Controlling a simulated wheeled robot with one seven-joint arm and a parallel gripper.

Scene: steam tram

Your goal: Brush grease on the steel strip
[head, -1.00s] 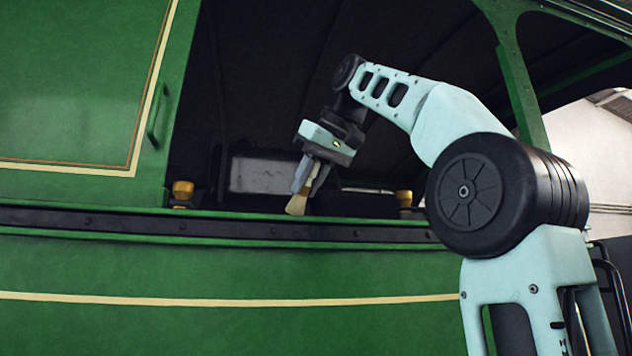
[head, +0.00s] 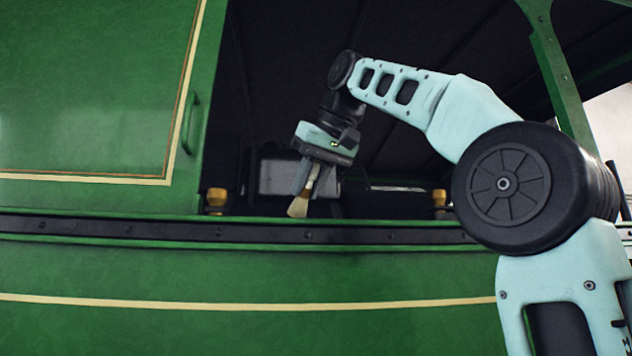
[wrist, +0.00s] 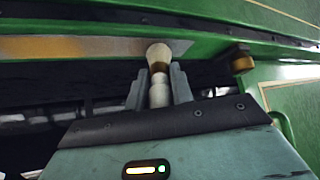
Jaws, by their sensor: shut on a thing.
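My gripper (head: 308,178) is shut on a brush (head: 299,205) with pale bristles, held bristles down just above or at the cab's green sill. In the wrist view the brush (wrist: 158,54) sticks out between the two grey fingers of my gripper (wrist: 159,84). Its bristles overlap the right end of a flat strip (wrist: 115,48) along the sill, which I take as the steel strip. The strip is yellow-brown at the left and greyer towards the brush. Whether the bristles touch it is unclear. In the head view I cannot make out the strip.
A brass fitting (head: 217,198) stands left of the brush, and another (head: 439,198) to the right. A grey box (head: 285,176) sits inside the dark cab. A green pillar (head: 557,75) and a green side panel (head: 95,90) frame the opening.

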